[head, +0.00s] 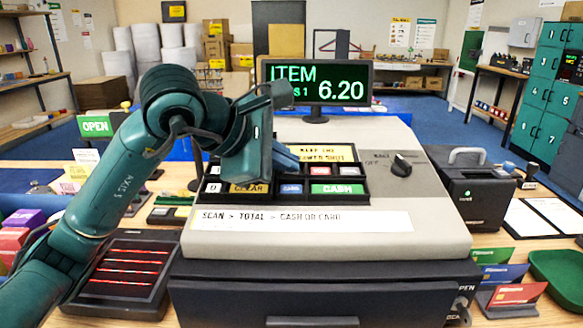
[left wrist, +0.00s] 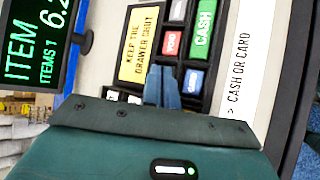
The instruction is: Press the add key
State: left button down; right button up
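The cash register (head: 440,215) stands in the middle of the head view with its dark key panel (head: 360,168) on top. No key marked add can be read in either view; part of the panel is hidden behind my left gripper. My left gripper (head: 287,157) reaches over the panel from the left. Its blue fingertips (left wrist: 162,88) are together with nothing between them, over the panel near the red VOID key (left wrist: 171,43) and the blue CARD key (left wrist: 194,80). Whether they touch a key cannot be told. My right gripper is not in view.
The register display (head: 316,84) reads ITEM 6.20. The green CASH key (head: 336,189) and yellow CLEAR key (head: 249,188) lie at the panel's front. A yellow sign (left wrist: 142,45) sits above the keys. A black card printer-like box (head: 478,190) stands at the right.

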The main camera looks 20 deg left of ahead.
pick_arm(q)
jog(key=shift+r, duration=0.6)
jog(key=shift+s+d+r+p, duration=0.1)
jog(key=shift+s+r+p, duration=0.1)
jog(key=shift+r+p, duration=0.5)
jog(key=shift+s+r+p, duration=0.15)
jog(key=shift+r+p, duration=0.4)
jog(key=shift+r, duration=0.4)
jog(key=shift+s+d+r+p, duration=0.1)
jog(key=shift+s+r+p, duration=0.1)
jog(key=shift+r+p, duration=0.5)
